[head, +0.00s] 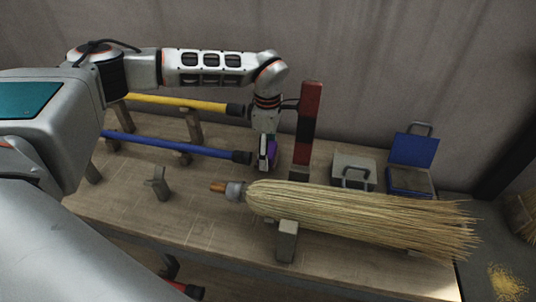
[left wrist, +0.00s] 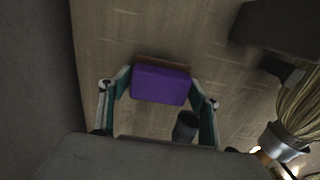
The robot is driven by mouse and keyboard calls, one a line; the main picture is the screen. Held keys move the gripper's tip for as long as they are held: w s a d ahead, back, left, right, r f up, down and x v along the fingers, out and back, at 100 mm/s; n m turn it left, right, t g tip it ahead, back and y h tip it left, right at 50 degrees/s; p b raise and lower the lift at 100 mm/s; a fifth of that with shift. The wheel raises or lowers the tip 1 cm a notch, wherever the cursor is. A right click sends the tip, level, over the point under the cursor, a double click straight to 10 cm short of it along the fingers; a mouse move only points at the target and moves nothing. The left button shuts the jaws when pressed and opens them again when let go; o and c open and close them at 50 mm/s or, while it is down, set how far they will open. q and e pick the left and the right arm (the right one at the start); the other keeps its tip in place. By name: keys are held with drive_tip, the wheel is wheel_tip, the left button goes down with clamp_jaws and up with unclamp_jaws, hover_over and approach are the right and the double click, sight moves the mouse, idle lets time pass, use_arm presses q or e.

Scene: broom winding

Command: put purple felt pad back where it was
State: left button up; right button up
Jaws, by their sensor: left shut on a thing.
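The purple felt pad (left wrist: 160,85) is a small purple block held between the two fingers of my left gripper (left wrist: 160,96) in the left wrist view. A thin brown edge shows along its far side. In the head view the pad (head: 271,150) is a small purple patch at the tip of my left gripper (head: 267,158), partly hidden by the fingers. The gripper points down over the wooden bench, left of the red and black post. I cannot tell whether the pad touches the bench. My right gripper is not in view.
The red and black post (head: 310,125) stands close to the right of the gripper. A blue rod (head: 175,145) and a yellow rod (head: 170,101) lie on supports to the left. A straw broom head (head: 350,207) lies in front. Grey box (head: 353,173) and open blue box (head: 412,150) stand right.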

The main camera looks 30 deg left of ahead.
use_arm(q)
drive_tip(key=shift+f, duration=0.6)
drive_tip(key=shift+f, duration=0.1)
drive_tip(key=o, duration=1)
wheel_tip(320, 180, up, 12)
drive_tip(key=shift+r+p, duration=0.1)
drive_tip(key=shift+p, duration=0.35)
drive_tip(key=shift+w, duration=0.1)
